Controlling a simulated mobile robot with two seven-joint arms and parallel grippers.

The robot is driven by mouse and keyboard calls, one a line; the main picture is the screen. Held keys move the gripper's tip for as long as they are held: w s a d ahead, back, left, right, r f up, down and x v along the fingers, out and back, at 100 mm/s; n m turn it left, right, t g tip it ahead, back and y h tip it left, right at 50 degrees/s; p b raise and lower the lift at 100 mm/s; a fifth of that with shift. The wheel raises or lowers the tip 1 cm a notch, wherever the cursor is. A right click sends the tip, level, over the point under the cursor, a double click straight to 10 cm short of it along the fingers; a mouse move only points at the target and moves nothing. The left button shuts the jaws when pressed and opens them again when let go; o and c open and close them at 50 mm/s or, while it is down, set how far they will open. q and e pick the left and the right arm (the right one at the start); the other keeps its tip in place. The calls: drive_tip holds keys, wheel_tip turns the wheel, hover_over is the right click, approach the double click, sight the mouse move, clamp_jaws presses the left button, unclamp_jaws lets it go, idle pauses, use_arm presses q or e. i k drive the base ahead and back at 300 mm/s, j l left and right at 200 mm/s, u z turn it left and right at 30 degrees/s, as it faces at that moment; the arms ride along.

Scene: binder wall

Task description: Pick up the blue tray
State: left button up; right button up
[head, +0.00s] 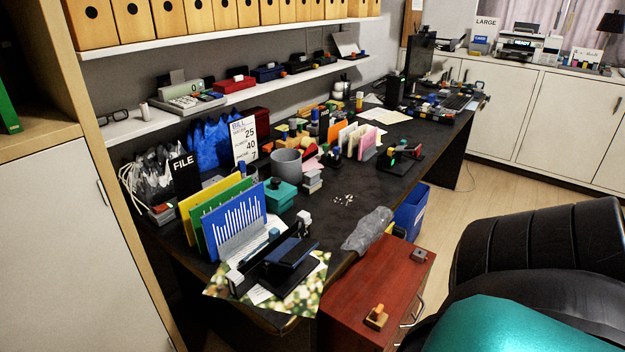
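I cannot tell for sure which thing is the blue tray. A small blue box-like thing (268,73) sits on the lower wall shelf, between a red one and dark ones. A blue open-topped bin (412,212) stands on the floor behind the red cabinet, partly hidden by it and the desk. A blue folder with a white bar chart (235,222) stands upright near the desk's front end. Neither of my grippers shows in the head view.
The dark desk (335,185) is crowded with folders, a grey cup (287,163), and a black stapler-like thing (288,262). A red cabinet (375,285) stands at its right front. A black chair (540,240) blocks the lower right. Bare floor lies between chair and white cupboards (562,115).

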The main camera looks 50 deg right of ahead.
sight(275, 232)
drive_tip(key=i+z, duration=0.2)
drive_tip(key=z, duration=0.25)
drive_tip(key=i+z, duration=0.15)
drive_tip(key=z, duration=0.3)
drive_tip(key=i+j+z, duration=0.15)
drive_tip(key=z, duration=0.3)
drive_tip(key=i+j+z, duration=0.4)
drive_tip(key=z, duration=0.2)
drive_tip(key=i+j, duration=0.1)
drive_tip(key=j+u, duration=0.1)
drive_tip(key=j, duration=0.25)
drive_tip(key=i, duration=0.05)
